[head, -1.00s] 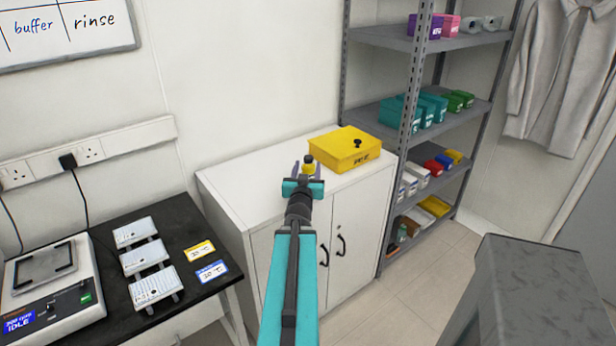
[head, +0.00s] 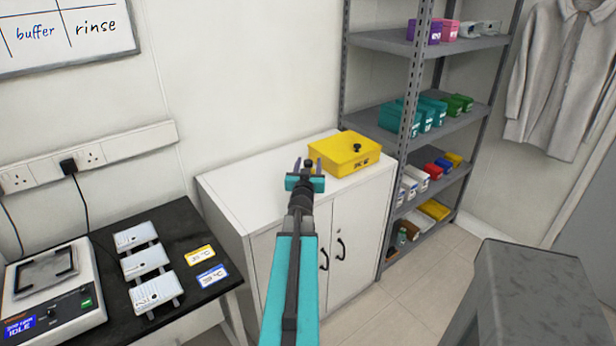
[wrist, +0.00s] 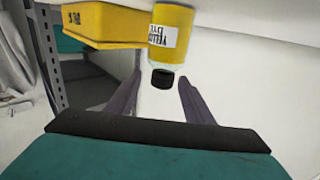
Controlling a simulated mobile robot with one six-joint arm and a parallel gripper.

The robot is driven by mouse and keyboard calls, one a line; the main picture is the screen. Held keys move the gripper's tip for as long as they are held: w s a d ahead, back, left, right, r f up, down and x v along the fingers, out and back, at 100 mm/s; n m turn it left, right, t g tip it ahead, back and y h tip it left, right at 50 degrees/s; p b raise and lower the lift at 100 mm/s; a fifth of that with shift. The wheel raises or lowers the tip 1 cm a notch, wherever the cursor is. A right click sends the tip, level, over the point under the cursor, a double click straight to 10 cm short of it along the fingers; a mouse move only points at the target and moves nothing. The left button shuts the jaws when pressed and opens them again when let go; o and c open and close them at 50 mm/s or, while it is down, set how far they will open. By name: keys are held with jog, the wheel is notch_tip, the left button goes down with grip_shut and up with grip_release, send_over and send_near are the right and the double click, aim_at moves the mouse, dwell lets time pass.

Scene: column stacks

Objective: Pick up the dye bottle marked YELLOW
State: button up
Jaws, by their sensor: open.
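The dye bottle (wrist: 171,35) has a yellow body, a black cap and a white label reading YELLOW DYE. It appears upside down in the wrist view. My gripper (head: 308,168) is open over the cabinet. In the wrist view its two fingers (wrist: 160,82) lie either side of the cap, with the bottle's body beyond the tips. I see no finger touching it.
A grey shelf rack (head: 455,128) with coloured boxes is to the right. The black bench (head: 185,232) at left holds a shaker (head: 52,285) and cards.

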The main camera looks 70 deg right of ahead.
jog(key=shift+w+p+x, duration=0.25)
jog(key=shift+p+x, duration=0.35)
jog(key=shift+x, duration=1.95)
grip_shut()
